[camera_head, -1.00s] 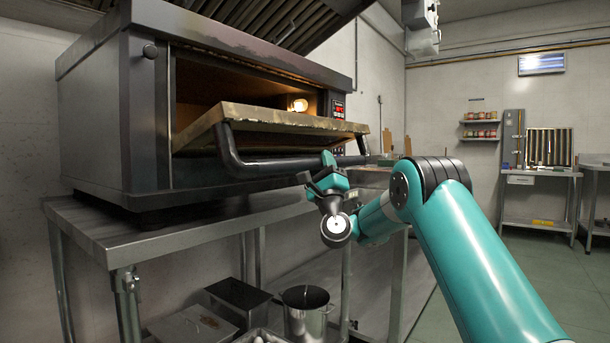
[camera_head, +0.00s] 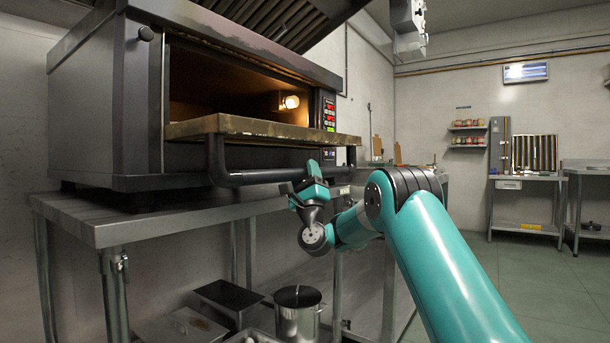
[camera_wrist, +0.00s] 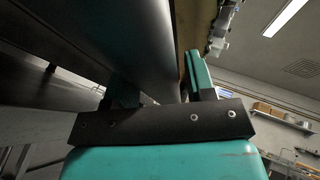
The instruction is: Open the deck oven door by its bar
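The deck oven door (camera_head: 250,127) is swung down and stands out from the oven front, close to level, with the lit chamber open behind it. Its dark bar (camera_head: 262,175) runs along the front below the door's edge. My gripper (camera_head: 310,178) is at the right part of the bar. In the wrist view the bar (camera_wrist: 135,45) passes between the two fingers of my gripper (camera_wrist: 162,85), which are closed about it. The actual contact between fingers and bar is partly hidden.
The oven (camera_head: 105,100) stands on a steel table (camera_head: 120,225). Below are a steel pot (camera_head: 298,318) and dark boxes (camera_head: 228,298). A side bench (camera_head: 525,188) stands at the far right wall. The floor (camera_head: 535,270) at right is clear.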

